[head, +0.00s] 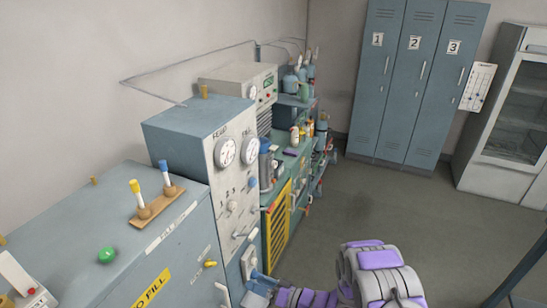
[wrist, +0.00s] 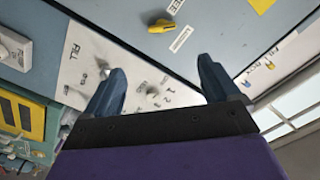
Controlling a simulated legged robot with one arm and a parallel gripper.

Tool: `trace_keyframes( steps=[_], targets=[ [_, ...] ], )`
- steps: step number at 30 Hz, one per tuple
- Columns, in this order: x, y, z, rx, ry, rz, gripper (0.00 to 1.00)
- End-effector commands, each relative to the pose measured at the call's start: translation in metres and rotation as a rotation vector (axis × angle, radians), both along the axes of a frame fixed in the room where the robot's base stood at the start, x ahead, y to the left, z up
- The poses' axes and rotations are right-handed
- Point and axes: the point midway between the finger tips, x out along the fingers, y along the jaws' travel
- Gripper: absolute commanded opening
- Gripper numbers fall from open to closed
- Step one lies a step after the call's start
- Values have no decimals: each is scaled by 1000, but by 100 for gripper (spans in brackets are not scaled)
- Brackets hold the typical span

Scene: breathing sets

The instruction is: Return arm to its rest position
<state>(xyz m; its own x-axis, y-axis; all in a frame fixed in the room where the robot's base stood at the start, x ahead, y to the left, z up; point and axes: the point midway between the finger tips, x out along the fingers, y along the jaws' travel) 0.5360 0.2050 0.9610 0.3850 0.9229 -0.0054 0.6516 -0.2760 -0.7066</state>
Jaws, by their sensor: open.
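My gripper (wrist: 160,88) is open in the wrist view. Its two dark blue fingers are spread apart, with nothing between them. Beyond the fingers are a pale panel (wrist: 88,62) with small fittings and a blue-grey surface with a yellow knob (wrist: 161,26). In the head view, my grey and purple arm reaches in from the bottom right toward the front of the cabinets. My gripper (head: 260,284) shows there as a small blue shape low beside the cabinet front, partly cut off. I cannot tell from these views whether it touches the panel.
A blue-grey cabinet with dials (head: 226,152) stands beside a lower cabinet with a yellow label (head: 152,288). A wooden rack (head: 157,207) and a green button (head: 107,255) are on top. Blue lockers (head: 404,85) and a glass-door cabinet (head: 507,130) stand at the back. The floor (head: 400,205) is clear.

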Motion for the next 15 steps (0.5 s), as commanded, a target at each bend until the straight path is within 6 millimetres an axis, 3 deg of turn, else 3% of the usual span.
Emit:
trace_keyframes(
  steps=[4, 7, 15],
  targets=[
    [14, -9, -2, -86, -22, -26, 89],
    [35, -25, -3, -224, -51, -69, 89],
    [90, -102, 13, -662, -93, -242, 89]
  ],
)
